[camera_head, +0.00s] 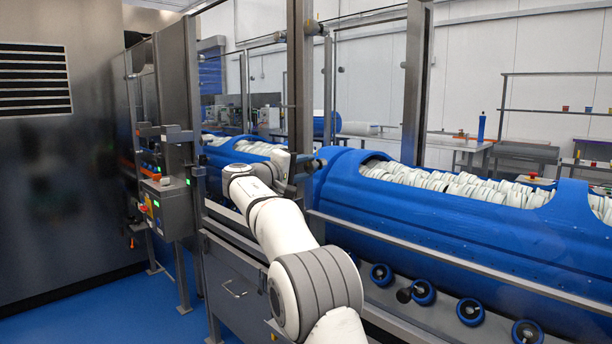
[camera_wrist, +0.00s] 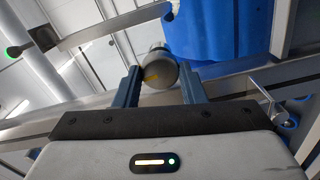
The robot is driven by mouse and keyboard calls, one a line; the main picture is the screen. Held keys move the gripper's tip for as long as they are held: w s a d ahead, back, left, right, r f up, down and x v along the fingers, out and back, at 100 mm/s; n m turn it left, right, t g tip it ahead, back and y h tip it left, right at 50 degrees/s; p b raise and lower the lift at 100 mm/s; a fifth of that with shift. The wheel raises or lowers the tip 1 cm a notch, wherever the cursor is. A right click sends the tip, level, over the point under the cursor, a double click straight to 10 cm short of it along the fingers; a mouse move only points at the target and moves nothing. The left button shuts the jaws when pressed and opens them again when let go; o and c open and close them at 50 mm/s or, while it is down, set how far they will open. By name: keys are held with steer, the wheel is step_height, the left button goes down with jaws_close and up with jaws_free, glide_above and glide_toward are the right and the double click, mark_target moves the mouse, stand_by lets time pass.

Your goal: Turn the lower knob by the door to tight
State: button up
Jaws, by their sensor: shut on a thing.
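In the wrist view the knob (camera_wrist: 158,74) is a round grey end with a short yellow mark on its face. It sits between the two dark fingers of my gripper (camera_wrist: 160,84), which are shut on it. In the head view my gripper (camera_head: 306,164) reaches the metal door post at about mid height, and the knob there is largely hidden by my gripper and wrist. Another dark knob-like fitting (camera_head: 313,27) shows higher on the same post. I cannot read which setting the yellow mark points to.
Behind the post lies a big blue tub (camera_head: 420,214) full of white discs. A rail (camera_head: 455,261) runs in front of it, above several blue wheels. A control box (camera_head: 168,208) with a red button stands left. Blue floor (camera_head: 115,312) is open at lower left.

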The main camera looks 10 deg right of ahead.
steer(key=shift+m, duration=0.5)
steer(key=o, duration=1)
steer(key=shift+a, duration=0.1)
steer(key=v, duration=0.7)
steer(key=shift+s+a, duration=0.2)
steer(key=shift+a, duration=0.1)
